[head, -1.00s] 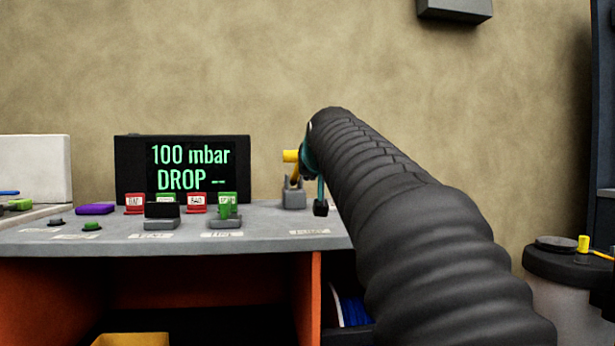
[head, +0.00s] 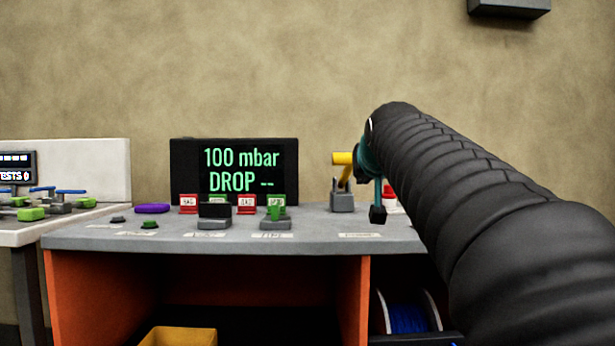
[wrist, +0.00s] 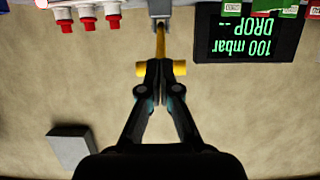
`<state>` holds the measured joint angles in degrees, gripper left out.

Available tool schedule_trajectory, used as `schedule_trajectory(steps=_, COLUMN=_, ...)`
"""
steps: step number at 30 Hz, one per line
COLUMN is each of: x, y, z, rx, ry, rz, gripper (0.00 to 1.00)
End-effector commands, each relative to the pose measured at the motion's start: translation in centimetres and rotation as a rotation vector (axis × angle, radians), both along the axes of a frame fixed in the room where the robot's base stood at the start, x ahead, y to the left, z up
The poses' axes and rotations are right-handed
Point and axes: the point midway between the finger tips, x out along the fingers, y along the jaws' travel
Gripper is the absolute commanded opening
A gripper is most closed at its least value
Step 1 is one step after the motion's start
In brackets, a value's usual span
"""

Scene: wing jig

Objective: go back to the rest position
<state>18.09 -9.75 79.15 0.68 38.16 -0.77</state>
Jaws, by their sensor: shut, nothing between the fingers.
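My gripper (wrist: 159,66) is shut and empty in the wrist view, its two dark fingers together at the tips. A yellow T-shaped handle (wrist: 179,68) on a grey base shows behind the fingertips. Whether they touch it, I cannot tell. In the head view my black ribbed arm reaches in from the lower right, and its far end is beside the yellow handle (head: 342,158). The fingers are mostly hidden there.
The grey bench (head: 110,238) carries a black display (head: 240,170) reading "100 mbar DROP --", with red and green parts before it. A white-topped bench (head: 20,237) stands left. A yellow bin (head: 180,337) and a blue spool (head: 405,312) are below.

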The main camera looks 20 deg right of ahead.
Motion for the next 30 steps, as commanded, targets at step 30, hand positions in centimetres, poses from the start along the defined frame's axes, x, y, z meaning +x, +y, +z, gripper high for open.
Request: schedule_trajectory(steps=30, x=-20.2, y=12.2, z=-33.9, rx=0.172, ry=0.757, rz=0.165, gripper=0.0)
